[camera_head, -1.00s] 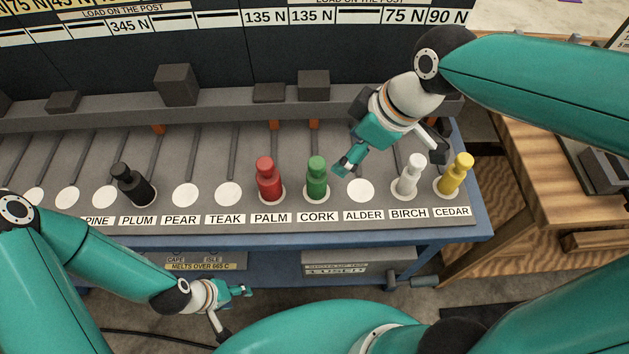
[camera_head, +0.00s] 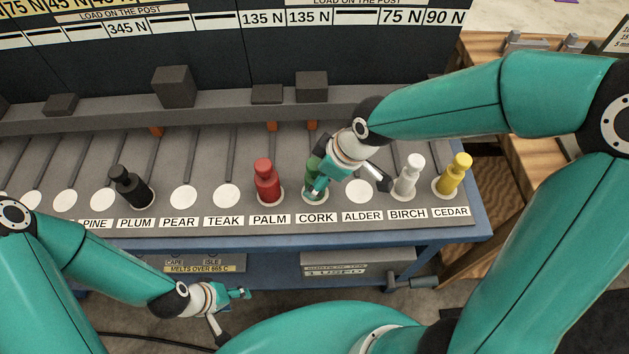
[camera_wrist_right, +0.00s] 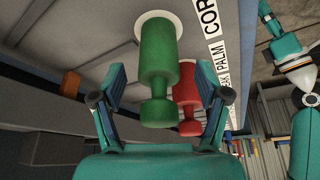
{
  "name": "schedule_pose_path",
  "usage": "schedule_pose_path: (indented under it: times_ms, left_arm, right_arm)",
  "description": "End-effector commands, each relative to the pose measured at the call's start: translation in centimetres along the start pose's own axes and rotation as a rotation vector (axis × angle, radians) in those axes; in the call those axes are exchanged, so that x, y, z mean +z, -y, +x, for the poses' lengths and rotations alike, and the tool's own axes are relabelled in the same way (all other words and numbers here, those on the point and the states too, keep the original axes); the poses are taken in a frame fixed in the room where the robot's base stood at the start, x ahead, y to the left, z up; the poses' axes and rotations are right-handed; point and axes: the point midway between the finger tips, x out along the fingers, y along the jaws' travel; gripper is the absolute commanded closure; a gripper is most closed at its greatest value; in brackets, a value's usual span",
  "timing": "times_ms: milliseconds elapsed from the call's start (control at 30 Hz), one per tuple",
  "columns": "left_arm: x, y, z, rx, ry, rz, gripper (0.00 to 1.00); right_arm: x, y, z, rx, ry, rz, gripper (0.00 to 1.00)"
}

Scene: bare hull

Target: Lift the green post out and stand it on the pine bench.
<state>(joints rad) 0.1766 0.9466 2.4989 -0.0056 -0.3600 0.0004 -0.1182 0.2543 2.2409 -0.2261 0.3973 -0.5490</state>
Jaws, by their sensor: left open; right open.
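The green post (camera_wrist_right: 157,58) stands in the round white-ringed place labelled CORK, partly hidden by my right gripper in the head view (camera_head: 313,166). My right gripper (camera_head: 349,183) is open. In the right wrist view its fingers stand either side of the green post's narrow neck and knob, with a gap on both sides. My left gripper (camera_head: 233,313) is open and empty, low in front of the blue rack table. The pale wooden bench (camera_head: 523,155), which I take for the pine bench, is at the right, partly covered by my right arm.
A red post (camera_head: 267,183) stands close left of the green one at PALM. White (camera_head: 409,177) and yellow (camera_head: 455,175) posts stand at BIRCH and CEDAR, a black post (camera_head: 131,187) at PLUM. ALDER, TEAK and PEAR are bare. Dark blocks (camera_head: 174,87) line the ledge behind.

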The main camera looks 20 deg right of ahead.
Motion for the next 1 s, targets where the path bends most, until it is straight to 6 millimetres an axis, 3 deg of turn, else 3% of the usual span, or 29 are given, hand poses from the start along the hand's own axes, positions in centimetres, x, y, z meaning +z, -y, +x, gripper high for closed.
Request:
schedule_pose_path:
  times_ms: [200,467,900,1000]
  left_arm:
    - [0.0,0.0,-0.1,0.0,0.0,0.0,0.46]
    - [0.0,0.0,-0.1,0.0,0.0,0.0,0.46]
    - [0.0,0.0,-0.1,0.0,0.0,0.0,0.46]
    - [0.0,0.0,-0.1,0.0,0.0,0.0,0.46]
  right_arm:
    - [-0.1,-0.1,2.7,-0.001,0.002,0.0,0.25]
    - [-0.1,-0.1,3.0,0.0,-0.001,0.001,0.25]
    - [-0.1,-0.1,2.9,0.0,-0.001,0.0,0.97]
    - [-0.1,-0.1,2.9,0.0,-0.001,0.0,1.0]
